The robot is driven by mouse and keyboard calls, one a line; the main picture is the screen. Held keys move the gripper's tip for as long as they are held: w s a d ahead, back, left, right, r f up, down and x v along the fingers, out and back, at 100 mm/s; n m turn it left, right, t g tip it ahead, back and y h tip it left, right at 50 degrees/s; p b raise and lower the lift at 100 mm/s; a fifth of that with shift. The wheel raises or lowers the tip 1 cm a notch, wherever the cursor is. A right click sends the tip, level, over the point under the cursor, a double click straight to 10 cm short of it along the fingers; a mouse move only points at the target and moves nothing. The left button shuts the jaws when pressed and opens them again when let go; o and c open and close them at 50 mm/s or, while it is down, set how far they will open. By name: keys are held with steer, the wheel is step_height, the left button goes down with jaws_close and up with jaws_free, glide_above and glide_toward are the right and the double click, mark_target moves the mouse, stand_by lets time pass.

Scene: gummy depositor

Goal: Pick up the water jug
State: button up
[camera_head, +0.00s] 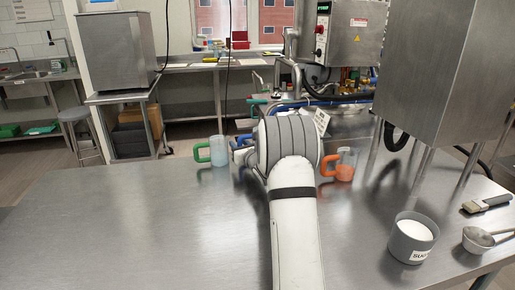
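A translucent jug with a green handle and pale bluish contents (218,152) stands upright on the steel table, left of my arm's end. It looks like the water jug, but I see no label on it. A second jug with an orange handle and reddish contents (345,165) stands to the right of my arm. My gripper (240,154) is mostly hidden behind my own wrist. A small grey part of it shows just right of the green-handled jug. I cannot tell whether it touches the jug or whether its fingers are open.
The steel table (130,215) is bare at the left. A grey tub of white sugar (412,238), a metal scoop (482,239) and a brush (487,203) lie at the right. A large steel machine on legs (440,70) stands behind them.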

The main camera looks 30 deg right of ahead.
jaws_close()
steer(key=shift+r, duration=0.2)
stand_by(0.4)
step_height(320, 180, up, 10)
steer(key=shift+f, duration=0.1)
steer(key=shift+c, duration=2.1)
jaws_free()
jaws_close()
